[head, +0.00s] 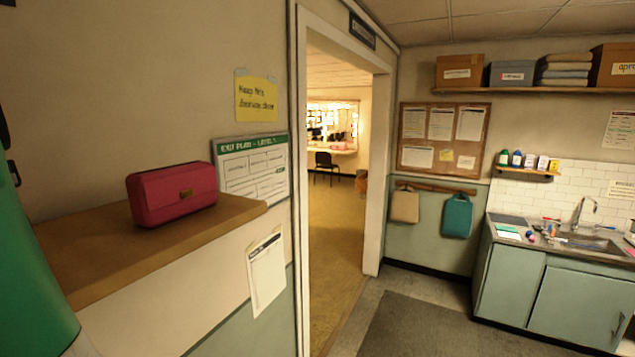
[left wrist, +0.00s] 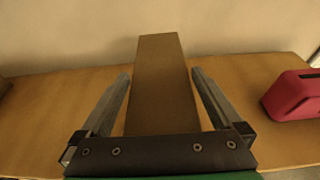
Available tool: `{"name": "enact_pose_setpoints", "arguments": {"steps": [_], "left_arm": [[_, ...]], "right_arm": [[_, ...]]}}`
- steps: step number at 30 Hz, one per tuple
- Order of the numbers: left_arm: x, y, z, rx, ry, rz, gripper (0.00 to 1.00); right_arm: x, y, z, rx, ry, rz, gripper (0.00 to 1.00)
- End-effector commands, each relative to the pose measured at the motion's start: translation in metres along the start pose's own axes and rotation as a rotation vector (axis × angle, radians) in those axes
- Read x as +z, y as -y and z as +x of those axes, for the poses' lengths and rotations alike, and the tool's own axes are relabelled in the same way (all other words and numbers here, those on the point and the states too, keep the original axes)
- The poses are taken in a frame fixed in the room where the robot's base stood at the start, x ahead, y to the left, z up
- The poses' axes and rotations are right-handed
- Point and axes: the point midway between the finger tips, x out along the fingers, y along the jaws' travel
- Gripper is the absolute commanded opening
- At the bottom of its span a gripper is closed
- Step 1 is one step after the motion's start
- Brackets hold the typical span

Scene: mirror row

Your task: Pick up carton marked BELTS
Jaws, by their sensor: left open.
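In the left wrist view my left gripper (left wrist: 161,74) is open, its two metal fingers pointing toward the wall over a wooden shelf. A plain brown cardboard carton (left wrist: 160,100) shows between the fingers, with a visible gap on each side toward the tips. No marking shows on the faces I see, so I cannot tell whether it is the BELTS carton. Its near lower end is hidden by the gripper body. This carton and the left gripper do not show in the head view. My right gripper is in neither view.
A red case (head: 172,194) sits on the wooden shelf (head: 85,265), right of the carton in the left wrist view (left wrist: 294,97). A doorway opens beyond the shelf's end.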

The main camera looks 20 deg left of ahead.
Motion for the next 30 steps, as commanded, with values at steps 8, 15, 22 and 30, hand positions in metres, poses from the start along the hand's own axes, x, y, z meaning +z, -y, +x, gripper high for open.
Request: {"name": "enact_pose_setpoints", "arguments": {"steps": [8,15,22,30], "left_arm": [[0.0,-0.0002,0.0158,-0.001,0.0,-0.002,1.0],[0.0,-0.0002,0.0155,-0.001,0.0,-0.001,0.69],[0.0001,-0.0002,0.0153,0.0,0.0,-0.001,0.28],[0.0008,-0.0004,0.0151,-0.001,0.001,-0.002,0.14]], "right_arm": [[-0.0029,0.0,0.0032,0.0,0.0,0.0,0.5],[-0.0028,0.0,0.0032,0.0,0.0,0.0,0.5],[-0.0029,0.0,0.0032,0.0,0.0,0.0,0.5],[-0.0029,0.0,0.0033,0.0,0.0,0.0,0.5]]}}
